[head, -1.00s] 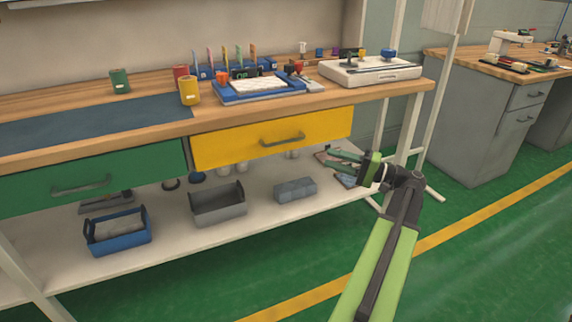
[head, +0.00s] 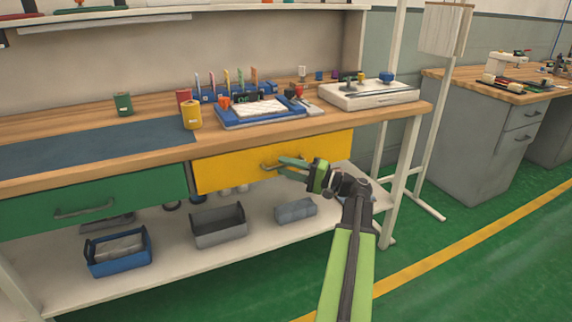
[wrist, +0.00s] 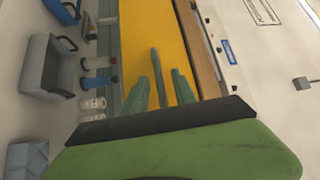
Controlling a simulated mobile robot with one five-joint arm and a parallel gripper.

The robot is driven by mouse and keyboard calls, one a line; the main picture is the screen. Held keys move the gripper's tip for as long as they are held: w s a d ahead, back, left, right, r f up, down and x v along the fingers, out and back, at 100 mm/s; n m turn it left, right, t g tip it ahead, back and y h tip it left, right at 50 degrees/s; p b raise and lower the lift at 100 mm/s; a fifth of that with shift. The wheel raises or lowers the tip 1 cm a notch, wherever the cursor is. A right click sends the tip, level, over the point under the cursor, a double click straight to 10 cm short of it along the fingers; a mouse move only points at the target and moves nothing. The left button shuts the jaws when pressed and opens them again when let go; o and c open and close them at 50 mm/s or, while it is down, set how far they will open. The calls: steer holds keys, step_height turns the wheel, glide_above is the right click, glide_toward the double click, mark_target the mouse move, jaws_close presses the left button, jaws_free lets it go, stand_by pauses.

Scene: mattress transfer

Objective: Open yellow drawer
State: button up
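The yellow drawer (head: 225,172) is under the front edge of the workbench and looks shut. Its grey handle (head: 268,165) is partly hidden by my gripper (head: 283,167), which is in front of the drawer's middle. In the wrist view the yellow drawer (wrist: 140,30) fills the upper middle, and its handle (wrist: 156,65) runs as a grey bar between the two green fingertips of my gripper (wrist: 160,76). The fingers are apart, with a gap on each side of the bar in the picture. Whether they touch the drawer front cannot be told.
A green drawer (head: 120,190) is to the left. Cups, a blue tray (head: 262,110) and a white device (head: 368,94) stand on the wooden benchtop (head: 250,137). Bins sit on the lower shelf (head: 175,255). A white bench leg (head: 404,180) stands to the right. Green floor lies open in front.

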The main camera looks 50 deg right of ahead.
steer(key=shift+w+a, duration=0.15)
steer(key=shift+w, duration=0.3)
jaws_close()
stand_by(1.1)
